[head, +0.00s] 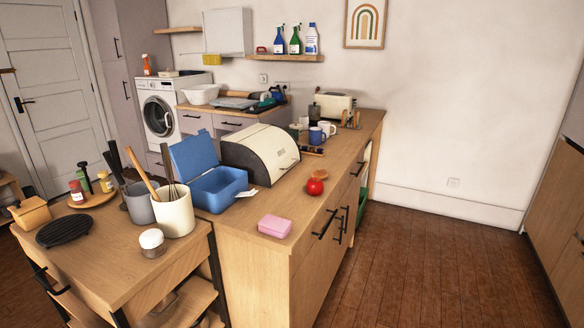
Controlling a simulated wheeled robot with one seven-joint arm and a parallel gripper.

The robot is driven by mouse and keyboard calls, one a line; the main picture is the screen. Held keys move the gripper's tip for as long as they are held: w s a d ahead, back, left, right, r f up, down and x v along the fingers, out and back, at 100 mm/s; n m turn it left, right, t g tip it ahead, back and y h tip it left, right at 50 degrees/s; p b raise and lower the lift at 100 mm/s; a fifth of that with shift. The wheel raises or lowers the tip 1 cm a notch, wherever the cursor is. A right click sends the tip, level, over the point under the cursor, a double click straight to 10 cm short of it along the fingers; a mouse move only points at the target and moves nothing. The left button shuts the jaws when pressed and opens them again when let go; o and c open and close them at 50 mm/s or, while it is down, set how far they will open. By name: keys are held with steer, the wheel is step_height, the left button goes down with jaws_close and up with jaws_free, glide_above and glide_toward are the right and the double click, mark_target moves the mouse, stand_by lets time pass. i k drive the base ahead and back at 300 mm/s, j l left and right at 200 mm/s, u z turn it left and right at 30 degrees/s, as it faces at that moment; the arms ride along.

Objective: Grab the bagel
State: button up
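A small orange-brown item that looks like the bagel (320,174) lies on the wooden counter (285,205), near its right edge. It is small in the head view, so its exact shape is hard to tell. A red round fruit or tomato (314,187) sits just in front of it, close to or touching it. My gripper is not in view.
A bread box (258,152) and an open blue box (218,188) stand left of the bagel. A pink box (275,226) is nearer on the counter. Cups (316,136) stand behind. Open floor (430,265) lies to the right.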

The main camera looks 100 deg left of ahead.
mark_target(321, 174)
steer(key=u, duration=0.85)
steer(key=j+u, duration=0.1)
steer(key=u, duration=1.15)
steer(key=i+u, duration=0.1)
steer(key=u, duration=0.3)
steer(key=i+l+z, duration=0.15)
steer(key=i+l, duration=0.2)
steer(key=i+l+z, duration=0.15)
steer(key=i+l, duration=0.15)
steer(key=i, duration=0.3)
steer(key=i+l+z, duration=0.15)
steer(key=i, duration=0.35)
steer(key=i+l+z, duration=0.1)
steer(key=i+l, duration=0.15)
steer(key=i, duration=0.25)
